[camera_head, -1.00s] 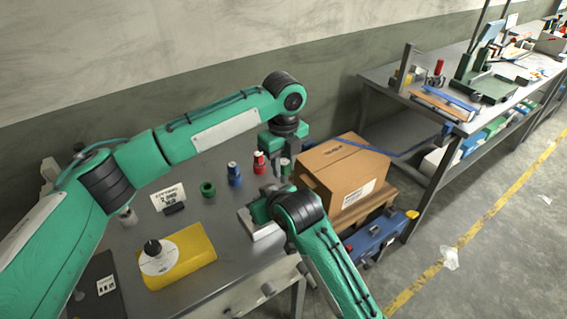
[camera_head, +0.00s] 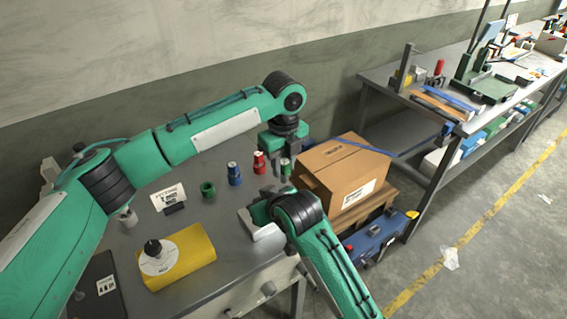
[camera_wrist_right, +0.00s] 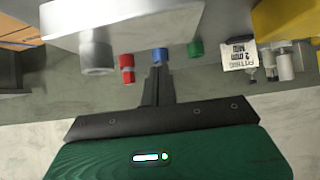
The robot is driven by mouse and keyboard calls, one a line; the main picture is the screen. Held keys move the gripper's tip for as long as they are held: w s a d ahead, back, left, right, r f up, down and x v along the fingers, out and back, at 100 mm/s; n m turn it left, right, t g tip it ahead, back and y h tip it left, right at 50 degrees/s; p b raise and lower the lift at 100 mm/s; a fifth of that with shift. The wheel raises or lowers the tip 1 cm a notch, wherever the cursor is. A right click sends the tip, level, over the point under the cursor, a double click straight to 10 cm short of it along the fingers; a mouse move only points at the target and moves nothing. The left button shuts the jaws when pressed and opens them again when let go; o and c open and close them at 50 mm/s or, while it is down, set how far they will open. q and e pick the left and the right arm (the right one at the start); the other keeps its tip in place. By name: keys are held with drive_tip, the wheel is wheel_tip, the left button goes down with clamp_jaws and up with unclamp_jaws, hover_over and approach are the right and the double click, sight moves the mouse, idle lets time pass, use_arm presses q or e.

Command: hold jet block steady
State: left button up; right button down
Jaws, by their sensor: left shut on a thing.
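A light grey metal block (camera_head: 266,233), which I take for the jet block, is at the bench's right front edge. In the right wrist view the block (camera_wrist_right: 125,18) fills the upper left, with a silver cylinder (camera_wrist_right: 97,55) against it. My left gripper (camera_head: 275,188) points down just behind the block and is shut; its contact is mostly hidden. My right gripper (camera_head: 256,212) is beside the block, largely behind its own wrist. In the right wrist view dark fingers (camera_wrist_right: 156,85) show edge-on, so their opening is unclear.
Green (camera_head: 208,190), blue (camera_head: 234,175) and red (camera_head: 260,163) small parts stand in a row behind. A label card (camera_head: 168,197) and a yellow pad (camera_head: 190,262) lie left. A cardboard box (camera_head: 345,172) stands close right.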

drive_tip(key=shift+f, duration=0.7)
drive_tip(key=shift+f, duration=0.65)
drive_tip(key=shift+f, duration=0.2)
